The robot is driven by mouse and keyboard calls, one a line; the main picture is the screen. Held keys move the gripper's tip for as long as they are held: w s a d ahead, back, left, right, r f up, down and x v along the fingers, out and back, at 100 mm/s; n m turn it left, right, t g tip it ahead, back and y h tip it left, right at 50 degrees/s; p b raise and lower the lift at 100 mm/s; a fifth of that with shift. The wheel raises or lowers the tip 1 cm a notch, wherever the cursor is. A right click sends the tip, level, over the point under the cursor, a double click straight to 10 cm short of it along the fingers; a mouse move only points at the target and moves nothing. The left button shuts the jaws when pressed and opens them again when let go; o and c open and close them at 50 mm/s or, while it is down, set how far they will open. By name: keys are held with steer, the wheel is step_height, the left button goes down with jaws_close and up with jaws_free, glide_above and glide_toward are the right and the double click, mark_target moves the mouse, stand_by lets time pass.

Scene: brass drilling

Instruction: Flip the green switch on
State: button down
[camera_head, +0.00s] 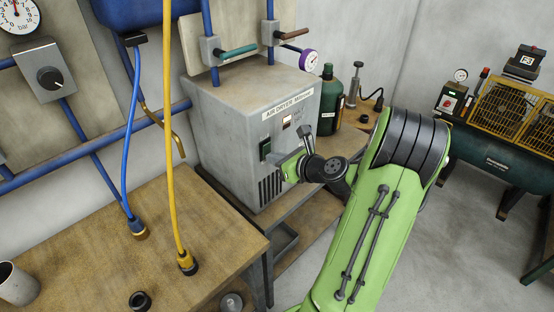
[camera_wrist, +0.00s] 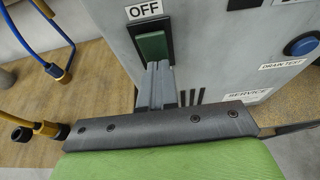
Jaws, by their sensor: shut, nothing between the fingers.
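The green switch (camera_head: 265,148) is on the front of the grey air dryer (camera_head: 230,120). In the wrist view the green switch (camera_wrist: 152,46) sits in a black frame, with an "OFF" label (camera_wrist: 145,10) above it. My gripper (camera_head: 283,158) is just in front of the dryer, close to the switch. In the wrist view my gripper (camera_wrist: 158,66) is shut and empty. Its fingertips are at the lower edge of the switch and hide part of the frame there. I cannot tell if they touch it.
A blue button (camera_wrist: 301,46) labelled "DRAIN TEST" is to the right on the same panel. Pipes with a teal lever (camera_head: 238,51) rise beside the dryer. A green bottle (camera_head: 327,100) stands behind it. A wooden table (camera_head: 90,240) with hoses is at left.

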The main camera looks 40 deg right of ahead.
steer(key=shift+r, duration=0.2)
steer(key=shift+r+p, duration=0.8)
steer(key=shift+p, duration=0.3)
steer(key=shift+f, duration=0.1)
